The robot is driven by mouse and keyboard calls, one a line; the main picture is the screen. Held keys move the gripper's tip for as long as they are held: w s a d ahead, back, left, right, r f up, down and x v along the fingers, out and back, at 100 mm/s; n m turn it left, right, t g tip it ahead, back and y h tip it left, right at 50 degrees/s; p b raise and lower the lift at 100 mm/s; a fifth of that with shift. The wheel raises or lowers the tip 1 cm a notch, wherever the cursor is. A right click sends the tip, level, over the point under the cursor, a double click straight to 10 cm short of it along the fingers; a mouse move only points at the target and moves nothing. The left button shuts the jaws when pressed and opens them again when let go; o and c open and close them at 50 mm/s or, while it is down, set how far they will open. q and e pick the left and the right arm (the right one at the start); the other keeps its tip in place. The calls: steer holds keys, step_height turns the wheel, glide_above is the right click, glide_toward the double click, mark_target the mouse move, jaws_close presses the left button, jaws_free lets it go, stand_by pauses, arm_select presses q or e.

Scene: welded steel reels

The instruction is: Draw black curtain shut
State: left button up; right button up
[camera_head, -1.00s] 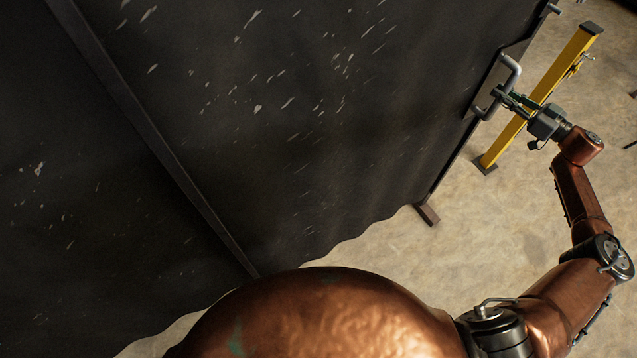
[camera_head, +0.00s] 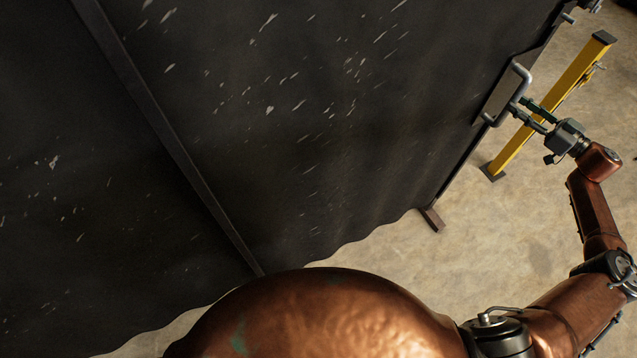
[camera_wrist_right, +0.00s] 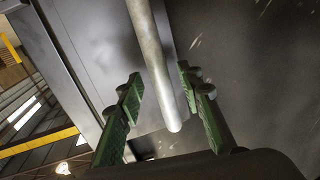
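The black curtain (camera_head: 330,110) is a large dark sheet with white flecks, filling the left and middle of the head view. A grey bar handle (camera_head: 527,80) sits on a plate at its right edge. My right gripper (camera_head: 519,106) is at the lower part of this handle, its green fingers spread apart. In the right wrist view the handle (camera_wrist_right: 156,65) runs between the open fingers (camera_wrist_right: 160,78), with gaps showing on both sides. My left gripper is not in view.
A yellow post (camera_head: 580,68) stands on the floor just right of the curtain edge, behind my right gripper in the head view. A brown foot (camera_head: 431,219) is at the curtain's lower right corner. The concrete floor (camera_head: 480,245) near it is clear.

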steer(key=shift+p+v, duration=0.55)
steer(key=shift+v, duration=1.65)
